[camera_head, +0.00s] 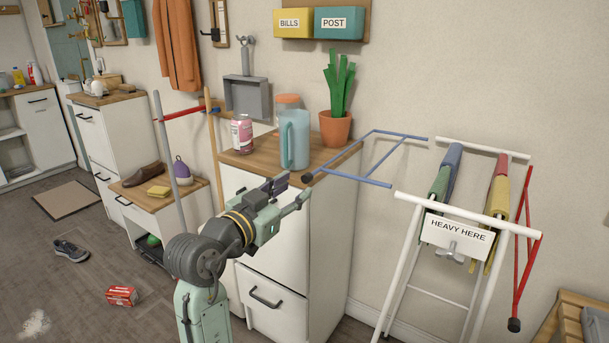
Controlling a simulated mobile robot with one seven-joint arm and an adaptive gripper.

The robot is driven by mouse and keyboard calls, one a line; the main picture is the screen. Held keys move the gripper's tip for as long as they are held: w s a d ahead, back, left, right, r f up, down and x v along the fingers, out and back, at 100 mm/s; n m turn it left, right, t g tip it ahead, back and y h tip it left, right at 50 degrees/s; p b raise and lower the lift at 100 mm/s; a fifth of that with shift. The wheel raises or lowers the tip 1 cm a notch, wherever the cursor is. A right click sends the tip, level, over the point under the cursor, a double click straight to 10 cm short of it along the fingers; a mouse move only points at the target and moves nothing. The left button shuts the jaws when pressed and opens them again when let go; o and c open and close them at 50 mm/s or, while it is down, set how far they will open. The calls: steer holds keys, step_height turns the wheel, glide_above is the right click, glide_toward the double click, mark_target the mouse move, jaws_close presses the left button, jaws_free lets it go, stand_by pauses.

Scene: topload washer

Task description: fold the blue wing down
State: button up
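The blue wing (376,160) is a thin blue rod frame on the left side of the white drying rack (455,205). It sticks out to the left, roughly level, past the front of the white cabinet. A black knob (307,179) caps its near left corner. My gripper (295,187) is in front of the cabinet, just left of and below the knob in the picture. Its two fingers look spread, with nothing seen between them. I cannot tell the depth gap between the fingertips and the knob; no contact is clear.
The cabinet top (240,163) holds a blue pitcher (295,140), a pink can (242,134) and a potted plant (335,127), close behind my gripper. The red wing (525,260) hangs down on the rack's right. Cloths and a "HEAVY HERE" sign (457,236) are on the rack.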

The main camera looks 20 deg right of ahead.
mark_target(302, 182)
steer(key=p+x, duration=0.1)
steer(key=x, duration=0.5)
steer(key=shift+w+d, duration=0.1)
steer(key=shift+w, duration=0.1)
steer(key=shift+c, duration=0.2)
